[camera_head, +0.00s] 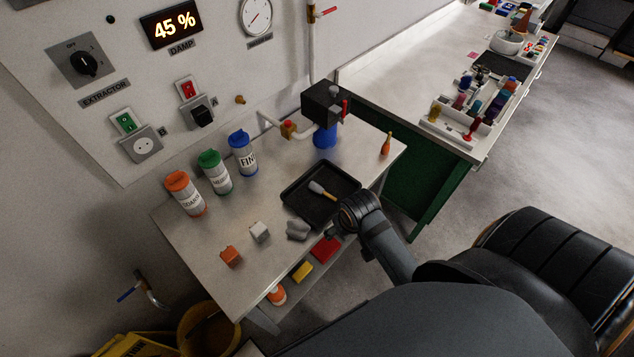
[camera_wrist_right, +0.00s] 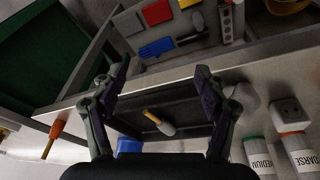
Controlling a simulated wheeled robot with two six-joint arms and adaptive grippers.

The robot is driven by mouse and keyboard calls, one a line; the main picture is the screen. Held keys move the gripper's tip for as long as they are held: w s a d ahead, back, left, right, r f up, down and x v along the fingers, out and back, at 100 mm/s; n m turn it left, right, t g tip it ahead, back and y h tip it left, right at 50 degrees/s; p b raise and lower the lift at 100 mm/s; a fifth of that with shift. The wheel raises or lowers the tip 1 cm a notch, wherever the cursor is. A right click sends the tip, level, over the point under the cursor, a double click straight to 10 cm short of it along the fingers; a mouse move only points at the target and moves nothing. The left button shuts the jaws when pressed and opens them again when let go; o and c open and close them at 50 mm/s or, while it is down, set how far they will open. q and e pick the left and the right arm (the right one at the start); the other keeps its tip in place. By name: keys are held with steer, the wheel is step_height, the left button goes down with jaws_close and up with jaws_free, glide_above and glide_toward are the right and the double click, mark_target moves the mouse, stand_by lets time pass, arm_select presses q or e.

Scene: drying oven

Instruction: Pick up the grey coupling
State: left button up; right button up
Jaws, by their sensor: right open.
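The grey coupling (camera_head: 298,229) looks like a lumpy grey piece lying on the table near its front edge, just in front of the black tray. In the right wrist view a grey piece (camera_wrist_right: 246,100) that appears to be it sits right of the right finger, partly hidden by it. My right gripper (camera_wrist_right: 161,75) is open and empty, with the tray between and beyond its fingers. In the head view the right gripper (camera_head: 340,227) is at the tray's front right corner, right of the coupling. My left gripper is not in view.
The black tray (camera_head: 293,199) holds a brush (camera_head: 322,190). A pale socket block (camera_head: 260,232) and an orange block (camera_head: 231,257) lie left of the coupling. Orange, green and blue-lidded shakers (camera_head: 214,172) stand behind. A lower shelf holds red and yellow pieces (camera_head: 302,272).

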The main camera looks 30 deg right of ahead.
steer(key=w+r+m, duration=0.2)
steer(key=w+r, duration=0.1)
steer(key=r, duration=0.1)
step_height(320, 180, up, 6)
steer(key=m+g, duration=0.3)
steer(key=m, duration=0.7)
glide_above(317, 186)
steer(key=shift+y, duration=0.4)
step_height(317, 186, down, 11)
steer(key=b, duration=1)
steer(key=shift+w+r, duration=0.1)
steer(key=shift+r, duration=0.25)
steer(key=shift+c, duration=0.5)
steer(key=c, duration=1.1)
steer(key=shift+r, duration=0.2)
